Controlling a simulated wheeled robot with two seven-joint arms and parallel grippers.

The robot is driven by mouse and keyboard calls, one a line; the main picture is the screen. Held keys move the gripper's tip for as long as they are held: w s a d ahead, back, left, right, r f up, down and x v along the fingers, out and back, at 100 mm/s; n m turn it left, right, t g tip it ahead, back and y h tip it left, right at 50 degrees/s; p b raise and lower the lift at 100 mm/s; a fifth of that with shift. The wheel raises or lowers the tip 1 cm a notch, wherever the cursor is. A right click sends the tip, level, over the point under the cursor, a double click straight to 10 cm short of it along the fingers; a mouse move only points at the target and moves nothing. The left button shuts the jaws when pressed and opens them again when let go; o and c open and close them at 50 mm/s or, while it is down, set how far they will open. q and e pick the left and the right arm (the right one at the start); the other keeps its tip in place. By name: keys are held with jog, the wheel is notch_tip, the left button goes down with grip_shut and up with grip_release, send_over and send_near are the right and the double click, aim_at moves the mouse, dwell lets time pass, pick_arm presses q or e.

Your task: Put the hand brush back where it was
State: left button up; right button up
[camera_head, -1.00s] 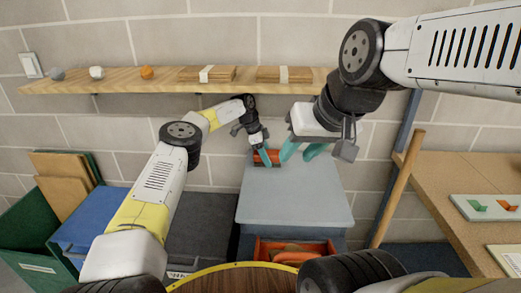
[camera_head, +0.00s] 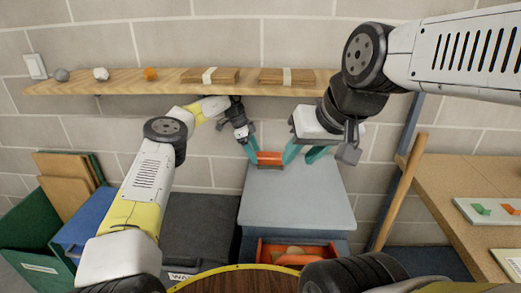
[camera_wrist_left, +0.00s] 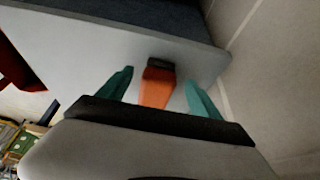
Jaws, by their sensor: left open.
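An orange-red piece with a dark end, which looks like the hand brush (camera_head: 269,159), lies on top of the grey cabinet (camera_head: 295,195). It also shows in the left wrist view (camera_wrist_left: 157,88), between the teal fingers with a gap on each side. My left gripper (camera_head: 250,146) is open at its left end; the left wrist view shows its fingers (camera_wrist_left: 160,77) spread. My right gripper (camera_head: 299,156) is just right of the piece, with its teal fingers apart and nothing seen between them. Bristles cannot be made out.
An open orange drawer (camera_head: 318,250) below the cabinet top holds brownish items. A wooden shelf (camera_head: 180,82) with balls and bundles runs along the wall. Bins stand at left; a wooden pole (camera_head: 402,190) and bench (camera_head: 460,180) stand at right.

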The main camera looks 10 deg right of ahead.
pick_arm(q)
jog(key=w+a, duration=0.1)
jog(key=a, duration=0.5)
jog(key=shift+w+a, duration=0.15)
jog(key=shift+a, duration=0.25)
dwell(1.0)
